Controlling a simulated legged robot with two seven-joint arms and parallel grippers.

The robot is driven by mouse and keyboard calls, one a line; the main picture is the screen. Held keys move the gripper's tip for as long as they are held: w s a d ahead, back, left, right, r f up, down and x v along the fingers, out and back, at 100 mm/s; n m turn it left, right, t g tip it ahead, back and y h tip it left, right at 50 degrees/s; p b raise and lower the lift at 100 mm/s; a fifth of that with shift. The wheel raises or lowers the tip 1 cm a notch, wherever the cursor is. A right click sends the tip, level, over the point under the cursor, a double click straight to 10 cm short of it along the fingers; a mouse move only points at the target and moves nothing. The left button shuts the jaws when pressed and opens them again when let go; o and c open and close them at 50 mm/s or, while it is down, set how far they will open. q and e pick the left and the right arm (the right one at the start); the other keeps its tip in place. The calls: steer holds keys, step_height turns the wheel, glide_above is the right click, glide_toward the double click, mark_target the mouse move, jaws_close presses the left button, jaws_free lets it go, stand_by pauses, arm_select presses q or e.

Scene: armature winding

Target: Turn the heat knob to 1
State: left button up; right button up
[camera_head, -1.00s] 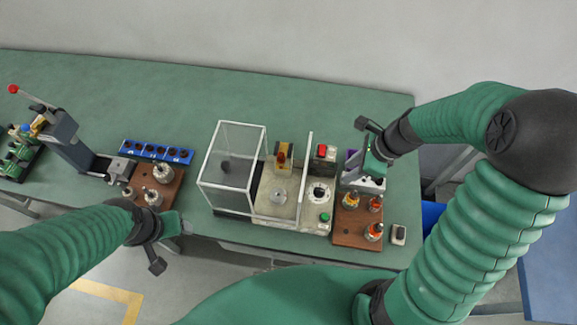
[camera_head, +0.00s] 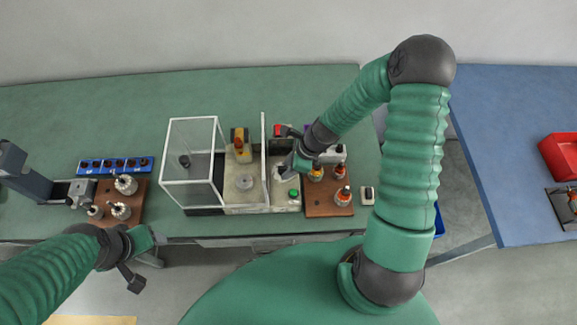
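The winding machine's pale control panel (camera_head: 285,203) stands in the middle of the table, with a red switch (camera_head: 279,130) at its back and a green button (camera_head: 294,194) at its front. The heat knob lies between them; a bit of its white dial (camera_head: 277,173) shows, but the gripper hides the knob and its setting. My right gripper (camera_head: 287,169) is at the knob, reaching in from the right. Contact and finger opening cannot be made out. My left gripper (camera_head: 157,238) hangs at the table's front edge, away from the machine; its finger opening is unclear.
A clear-walled box (camera_head: 190,165) stands left of the panel. A brown board (camera_head: 327,208) with several orange-topped parts is close on the right, under my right arm. Another board (camera_head: 130,207) holds metal parts at left. The table's back is clear.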

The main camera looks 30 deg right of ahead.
steer(key=shift+w+d+f, duration=0.15)
steer(key=shift+d+f, duration=0.05)
steer(key=shift+d, duration=0.15)
steer(key=shift+w+d+f, duration=0.1)
steer(key=shift+d, duration=0.15)
steer(key=c, duration=0.5)
steer(key=shift+c, duration=1.1)
steer(key=shift+a+r, duration=0.2)
steer(key=shift+a, duration=0.15)
jaws_close()
arm_select(q)
steer(key=shift+w+d, duration=0.2)
steer(key=shift+d, duration=0.15)
steer(key=shift+d+r, duration=0.1)
steer(key=shift+d, duration=0.05)
arm_select(e)
steer(key=shift+d, duration=0.15)
